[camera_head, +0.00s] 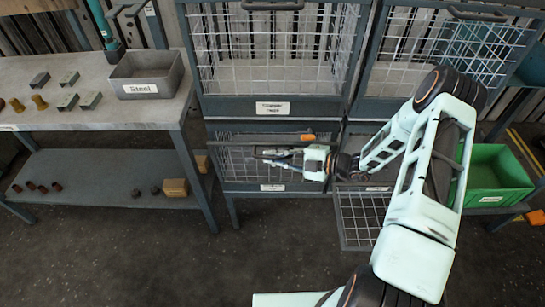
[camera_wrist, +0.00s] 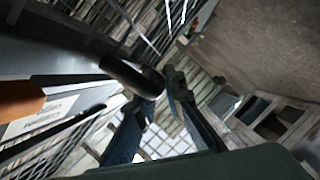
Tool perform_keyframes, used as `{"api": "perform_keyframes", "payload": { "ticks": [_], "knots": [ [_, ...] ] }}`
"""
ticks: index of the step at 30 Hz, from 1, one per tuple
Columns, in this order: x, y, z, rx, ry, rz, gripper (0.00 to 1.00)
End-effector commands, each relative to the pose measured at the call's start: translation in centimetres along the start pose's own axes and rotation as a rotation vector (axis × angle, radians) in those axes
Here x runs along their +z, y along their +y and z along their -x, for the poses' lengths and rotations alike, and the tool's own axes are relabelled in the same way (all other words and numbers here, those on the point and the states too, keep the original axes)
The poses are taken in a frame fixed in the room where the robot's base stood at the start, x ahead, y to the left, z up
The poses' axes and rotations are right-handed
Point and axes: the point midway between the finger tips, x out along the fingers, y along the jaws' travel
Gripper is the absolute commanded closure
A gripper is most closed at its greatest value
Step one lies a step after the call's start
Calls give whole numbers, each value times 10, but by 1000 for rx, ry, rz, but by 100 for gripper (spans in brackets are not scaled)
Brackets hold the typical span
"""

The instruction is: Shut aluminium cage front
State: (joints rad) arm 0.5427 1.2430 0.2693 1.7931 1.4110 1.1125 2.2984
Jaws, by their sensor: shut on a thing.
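A rack holds wire cage fronts; their labels are too small to read, so I cannot tell by name which is aluminium. My gripper (camera_head: 268,157) is at the lower left cage front (camera_head: 236,170). In the wrist view my gripper (camera_wrist: 160,88) is closed on a black bar-like handle (camera_wrist: 125,70), which comes in from the left. The gripper and wrist hide part of this front, and I cannot tell how far ajar it is. The lower right front (camera_head: 362,218) hangs down open. The upper left front (camera_head: 270,50) looks upright.
An orange piece (camera_head: 307,137) sits at the top of the lower left cage. The upper right front (camera_head: 450,45) leans outward. A green bin (camera_head: 495,175) stands at right. A workbench (camera_head: 95,115) with a grey tray (camera_head: 147,75) stands at left. The floor in front is clear.

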Motion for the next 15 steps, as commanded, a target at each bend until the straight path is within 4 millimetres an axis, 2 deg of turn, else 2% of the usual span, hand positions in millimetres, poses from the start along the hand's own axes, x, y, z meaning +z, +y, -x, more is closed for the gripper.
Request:
{"api": "perform_keyframes", "payload": {
  "ticks": [1,6,15],
  "knots": [
    [1,0,0,0,-2,0,88],
    [0,0,0,0,-2,0,73],
    [0,0,3,0,-2,0,73]
  ]
}}
